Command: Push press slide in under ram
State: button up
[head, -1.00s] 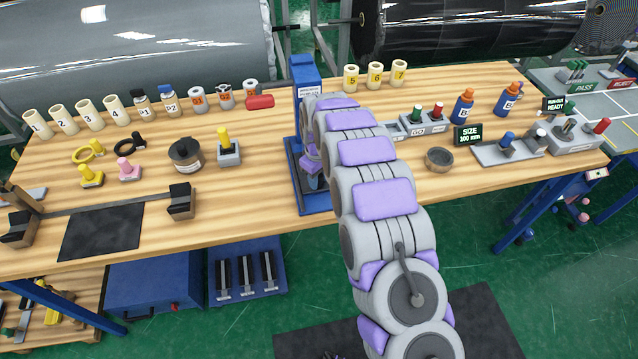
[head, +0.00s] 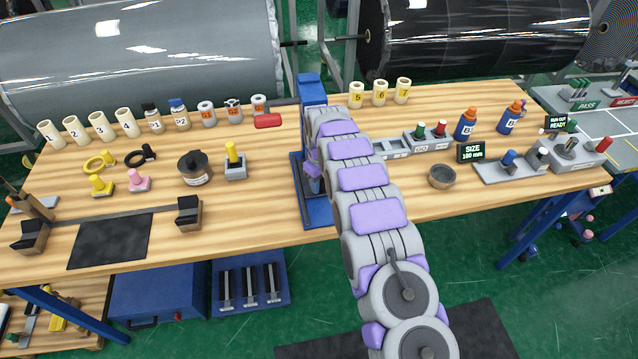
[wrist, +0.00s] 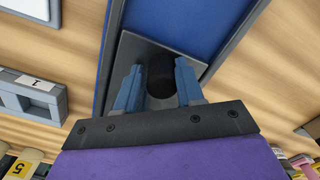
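The blue press (head: 312,92) stands upright at the middle of the wooden bench, on a long blue base (head: 317,212). My gripper is mostly hidden behind my arm in the head view, low at the press. In the wrist view my gripper (wrist: 158,72) points at a grey slide plate (wrist: 133,50) lying on the blue base. A short black knob (wrist: 161,74) stands on the plate between my two blue-grey fingers. The fingers are apart, with a narrow gap beside the knob on the left; contact on the right is unclear. The ram is not clearly visible.
A grey tray (head: 395,149) and a dark bowl (head: 441,176) lie right of the press. A small block with a yellow-handled tool (head: 235,165) and a dark round tin (head: 194,168) stand left. Numbered rolls (head: 380,93) line the back edge.

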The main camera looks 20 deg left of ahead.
jog(key=shift+o, duration=1.4)
jog(key=shift+w+r, duration=0.15)
jog(key=shift+w, duration=0.1)
jog(key=shift+o, duration=0.7)
jog(key=shift+s+a, duration=0.1)
notch_tip(320, 180, up, 17)
jog(key=p, duration=0.2)
